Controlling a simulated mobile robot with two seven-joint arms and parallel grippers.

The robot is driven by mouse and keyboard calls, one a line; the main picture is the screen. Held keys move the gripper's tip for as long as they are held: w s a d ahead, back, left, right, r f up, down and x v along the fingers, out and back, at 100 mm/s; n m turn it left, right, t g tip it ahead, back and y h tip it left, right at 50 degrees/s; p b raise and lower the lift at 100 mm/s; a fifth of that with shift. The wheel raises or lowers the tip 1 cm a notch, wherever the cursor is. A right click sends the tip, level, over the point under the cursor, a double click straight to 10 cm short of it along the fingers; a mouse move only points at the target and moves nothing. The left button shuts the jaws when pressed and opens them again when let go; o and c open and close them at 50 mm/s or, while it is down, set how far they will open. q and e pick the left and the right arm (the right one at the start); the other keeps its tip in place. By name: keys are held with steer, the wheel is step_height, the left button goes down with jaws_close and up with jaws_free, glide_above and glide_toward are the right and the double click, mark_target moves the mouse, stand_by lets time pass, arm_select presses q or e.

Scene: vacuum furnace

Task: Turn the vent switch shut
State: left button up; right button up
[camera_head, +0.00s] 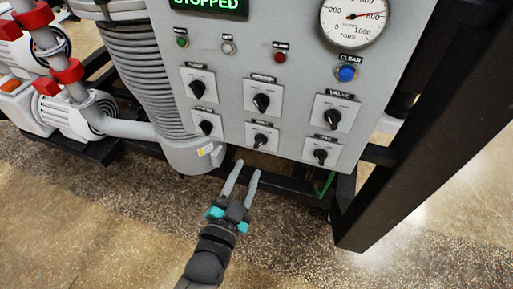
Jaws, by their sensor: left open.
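The grey control panel (225,75) carries two rows of black rotary switches on pale plates. The upper row has a left switch (197,88), a middle switch (262,102) and a right switch (334,118) under a label reading VALVE. The lower row has a left switch (205,127), a middle switch (260,141) and a right switch (320,156). Their small labels are too blurred to tell which one is the vent switch. My left gripper (247,168) is open and empty, its fingers pointing up just below the panel's lower edge in the picture. My right gripper is not in view.
Above the switches are a round gauge (355,18), a blue CLEAR button (347,73), a red lamp (280,57) and a green STOPPED display (208,5). A dark frame post (400,165) stands at right. A ribbed grey column (145,75) and pipes stand left. Speckled floor lies in front.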

mark_target(258, 145)
arm_select(q)
steer(key=x, duration=0.7)
steer(key=shift+w+d, duration=0.1)
steer(key=shift+w, duration=0.25)
jaws_close()
stand_by(0.3)
